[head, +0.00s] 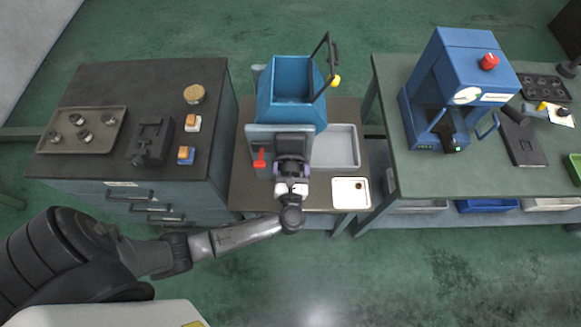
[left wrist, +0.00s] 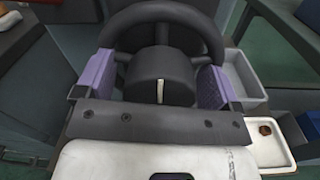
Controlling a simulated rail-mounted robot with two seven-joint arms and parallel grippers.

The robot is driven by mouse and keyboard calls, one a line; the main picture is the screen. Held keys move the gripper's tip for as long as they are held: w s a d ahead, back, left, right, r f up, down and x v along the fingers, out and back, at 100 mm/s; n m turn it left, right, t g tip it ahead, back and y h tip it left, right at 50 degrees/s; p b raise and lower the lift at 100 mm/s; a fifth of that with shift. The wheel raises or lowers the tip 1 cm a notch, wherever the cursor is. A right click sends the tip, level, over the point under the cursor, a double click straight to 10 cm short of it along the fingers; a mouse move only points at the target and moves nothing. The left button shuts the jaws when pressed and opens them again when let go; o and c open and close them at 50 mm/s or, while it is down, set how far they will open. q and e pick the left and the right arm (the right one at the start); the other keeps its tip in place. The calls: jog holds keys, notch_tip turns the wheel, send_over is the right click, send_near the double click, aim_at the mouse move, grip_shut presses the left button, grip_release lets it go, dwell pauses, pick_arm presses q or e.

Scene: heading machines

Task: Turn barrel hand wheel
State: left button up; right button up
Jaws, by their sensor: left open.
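The blue barrel machine (head: 290,108) stands on the middle table. Its dark hand wheel fills the upper middle of the left wrist view, with a curved rim (left wrist: 163,12) and a round hub (left wrist: 160,75) bearing a white mark. My left gripper (head: 291,169) is at the machine's front. Its two purple fingers are open, one on each side of the hub, below the arched rim. I cannot tell whether they touch the wheel. In the head view the gripper hides much of the wheel. My right gripper is not in view.
A red lever (head: 260,160) is just left of my left gripper. A grey tray (head: 335,148) and a small white tray (head: 350,193) lie to its right. A crank handle (head: 328,65) rises beside the hopper. A blue press (head: 455,90) stands on the right bench.

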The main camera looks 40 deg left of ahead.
pick_arm(q)
jog(key=c, duration=0.9)
